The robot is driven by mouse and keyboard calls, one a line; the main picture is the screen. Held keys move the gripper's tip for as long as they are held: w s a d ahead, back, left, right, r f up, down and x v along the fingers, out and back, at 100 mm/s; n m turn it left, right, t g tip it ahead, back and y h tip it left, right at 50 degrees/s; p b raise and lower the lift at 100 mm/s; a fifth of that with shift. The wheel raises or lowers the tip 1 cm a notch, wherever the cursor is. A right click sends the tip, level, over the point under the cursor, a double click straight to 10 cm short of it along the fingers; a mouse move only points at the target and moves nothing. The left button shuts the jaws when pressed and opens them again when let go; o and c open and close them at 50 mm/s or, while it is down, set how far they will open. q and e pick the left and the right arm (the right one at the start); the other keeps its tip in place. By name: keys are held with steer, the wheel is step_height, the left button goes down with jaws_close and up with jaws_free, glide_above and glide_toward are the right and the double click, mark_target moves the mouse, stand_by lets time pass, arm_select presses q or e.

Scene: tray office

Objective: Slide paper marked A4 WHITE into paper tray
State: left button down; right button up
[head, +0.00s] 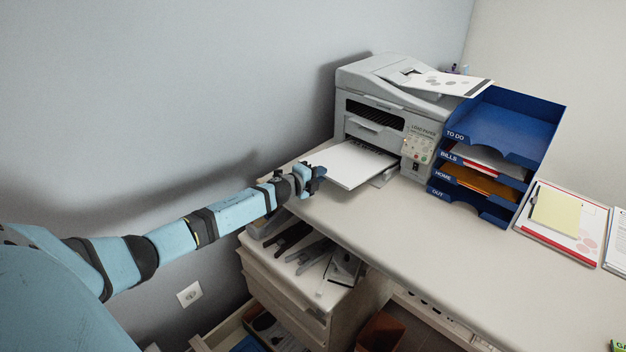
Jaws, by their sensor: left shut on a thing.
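White paper (352,162) lies flat, its far end inside the front opening of the grey printer (372,108) and its near end sticking out over the desk. I cannot read an A4 WHITE mark on it. The paper tray (384,178) shows only as a pale edge beside and under the paper. My left gripper (318,174) is at the paper's near left corner, shut on the paper; its fingertips are small and partly hidden. My right gripper is not in view.
A blue letter tray stack (517,122) stands close to the printer's right. A clipboard with a yellow note (562,215) lies further right. The desk (420,235) is clear in front.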

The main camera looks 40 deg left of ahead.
mark_target(330, 167)
arm_select(q)
steer(key=w, duration=0.2)
steer(key=shift+w+d+b, duration=0.1)
steer(key=shift+w+b, duration=0.25)
steer(key=shift+w, duration=0.05)
steer(key=shift+w+d+f+b, duration=0.1)
steer(key=shift+w+b, duration=0.2)
steer(key=shift+w, duration=0.9)
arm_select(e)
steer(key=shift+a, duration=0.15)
